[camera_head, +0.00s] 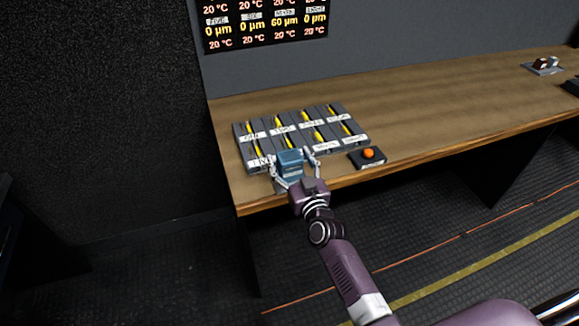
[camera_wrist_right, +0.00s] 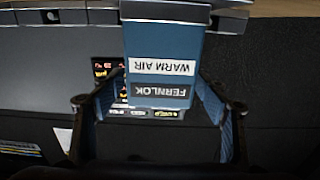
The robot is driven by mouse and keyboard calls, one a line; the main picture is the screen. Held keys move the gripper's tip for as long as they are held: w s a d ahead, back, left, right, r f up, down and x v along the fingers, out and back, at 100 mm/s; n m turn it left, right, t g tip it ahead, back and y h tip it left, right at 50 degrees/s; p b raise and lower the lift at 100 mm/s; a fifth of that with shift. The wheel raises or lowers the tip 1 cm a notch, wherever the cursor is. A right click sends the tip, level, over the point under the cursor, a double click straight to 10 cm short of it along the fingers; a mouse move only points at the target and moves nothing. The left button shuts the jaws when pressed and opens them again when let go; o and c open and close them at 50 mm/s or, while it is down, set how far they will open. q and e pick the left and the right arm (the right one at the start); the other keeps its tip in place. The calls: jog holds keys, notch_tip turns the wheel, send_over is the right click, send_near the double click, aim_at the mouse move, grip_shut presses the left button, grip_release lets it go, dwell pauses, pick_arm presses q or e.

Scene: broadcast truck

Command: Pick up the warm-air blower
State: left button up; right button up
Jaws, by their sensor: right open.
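The warm-air blower (camera_head: 290,164) is a small blue box at the front edge of the grey slotted rack on the desk. In the right wrist view the blower (camera_wrist_right: 165,50) shows upside-down labels reading "WARM AIR" and "FERNLOK". My right gripper (camera_head: 293,160) is open at the blower, with one finger on either side of it. In the right wrist view the fingers (camera_wrist_right: 158,108) stand apart, with the blower's lower part between them; a gap shows at the left finger, and contact at the right one is unclear. My left gripper is in no view.
The rack (camera_head: 323,145) has several labelled slots with yellow strips. A dark box with an orange button (camera_head: 368,154) sits just right of it. A display (camera_head: 265,24) hangs on the wall behind. The desk (camera_head: 440,105) is clear toward a small device (camera_head: 543,66) at right.

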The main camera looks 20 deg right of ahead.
jog(key=shift+c, duration=0.6)
jog(key=shift+r, duration=0.1)
jog(key=c, duration=1.5)
